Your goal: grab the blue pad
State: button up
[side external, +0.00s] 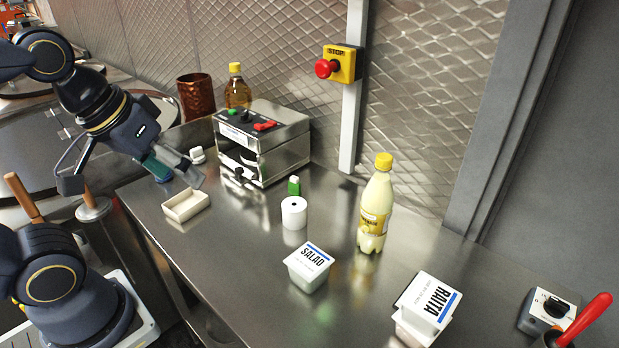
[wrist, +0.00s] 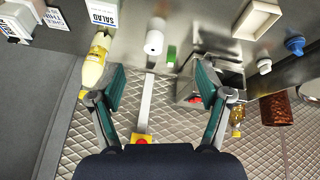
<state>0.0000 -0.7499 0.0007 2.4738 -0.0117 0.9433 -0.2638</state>
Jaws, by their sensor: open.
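A small rounded blue piece (wrist: 294,45), the only loose blue thing I can make out, lies on the steel counter near the upper right of the wrist view. I take it as the blue pad, though its shape is too small to be sure. In the side view it is mostly hidden behind my gripper (side external: 132,182). My gripper is open and empty above the counter's left end. In the wrist view its teal-lined fingers (wrist: 159,72) are spread wide with nothing between them. The blue piece is outside them, to the right.
An open cream box (side external: 186,207) and a small white piece (side external: 197,155) lie near the blue piece. A steel appliance (side external: 262,142), copper cup (side external: 195,97) and oil bottle (side external: 237,88) stand behind. A white roll (side external: 294,213), salad tub (side external: 308,268) and yellow-capped bottle (side external: 375,208) stand rightward.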

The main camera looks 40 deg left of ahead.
jog(key=w+a+r+n, duration=0.5)
jog(key=w+r+n, duration=0.45)
jog(key=n, duration=0.35)
jog(key=w+a+n+g, duration=0.1)
jog(key=w+a+n, duration=0.2)
jog(key=a+n, duration=0.3)
jog(key=w+a+n+g, duration=0.1)
jog(key=w+a+n, duration=0.3)
jog(key=a, duration=0.5)
jog(key=s+a+f+n+g, duration=0.1)
jog(key=a+f+n, duration=0.4)
jog(key=a, duration=0.5)
jog(key=s+a+f+n+g, duration=0.1)
jog(key=a+f+n+g, duration=0.1)
jog(key=a+f, duration=0.6)
jog(key=shift+n, duration=0.4)
jog(key=s+a+f, duration=0.1)
jog(key=f, duration=0.3)
jog(key=s+a+f, duration=0.1)
jog(key=a+f, duration=0.1)
jog(key=f, duration=0.3)
jog(key=s+a+f, duration=0.1)
jog(key=f, duration=0.3)
jog(key=shift+s+a+f, duration=0.1)
jog(key=shift+a+f, duration=0.05)
jog(key=shift+f, duration=0.25)
jog(key=shift+s+f, duration=0.1)
jog(key=shift+f, duration=2.95)
jog(key=c, duration=1.3)
